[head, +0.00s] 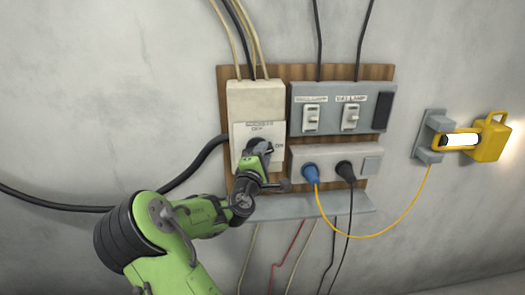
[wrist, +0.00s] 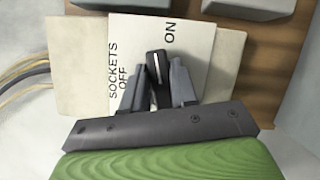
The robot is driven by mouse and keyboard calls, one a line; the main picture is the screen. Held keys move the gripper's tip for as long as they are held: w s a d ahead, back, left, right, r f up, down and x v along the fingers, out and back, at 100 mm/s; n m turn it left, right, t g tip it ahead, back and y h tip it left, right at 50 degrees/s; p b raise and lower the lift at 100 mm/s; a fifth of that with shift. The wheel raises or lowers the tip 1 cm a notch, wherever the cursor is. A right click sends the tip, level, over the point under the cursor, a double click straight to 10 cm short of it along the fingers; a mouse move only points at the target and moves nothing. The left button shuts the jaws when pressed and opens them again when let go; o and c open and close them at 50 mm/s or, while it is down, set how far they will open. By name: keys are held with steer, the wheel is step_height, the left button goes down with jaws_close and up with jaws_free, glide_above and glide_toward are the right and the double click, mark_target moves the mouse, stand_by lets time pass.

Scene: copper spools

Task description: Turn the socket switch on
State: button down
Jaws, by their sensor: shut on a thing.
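The socket switch is a black knob (wrist: 158,72) with a white line, on a white plate (wrist: 190,45) marked SOCKETS OFF and ON. In the wrist view the line runs upward, towards the ON side, with OFF to the left. The plate is on the beige switch box (head: 255,100) in the head view, where my gripper (head: 256,160) covers the knob. In the wrist view the two fingers of my gripper (wrist: 157,88) are shut on the knob, one on each side.
Right of the box are a grey panel with two lamp switches (head: 340,106) and a socket strip (head: 300,160) with a blue plug (head: 311,173) and a black plug (head: 345,170). A grey ledge (head: 330,205) runs below. A yellow lamp (head: 490,138) hangs at the right.

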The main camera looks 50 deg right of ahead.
steer(key=shift+f+m+g+y, duration=0.2)
steer(key=shift+m+g+y, duration=0.25)
steer(key=shift+m, duration=1.05)
steer(key=c, duration=1)
jaws_free()
steer(key=shift+o, duration=0.2)
steer(key=b+v, duration=0.1)
steer(key=v, duration=1.4)
steer(key=shift+s+a+b, duration=0.25)
steer(key=shift+a+b, duration=0.05)
steer(key=shift+a, duration=0.05)
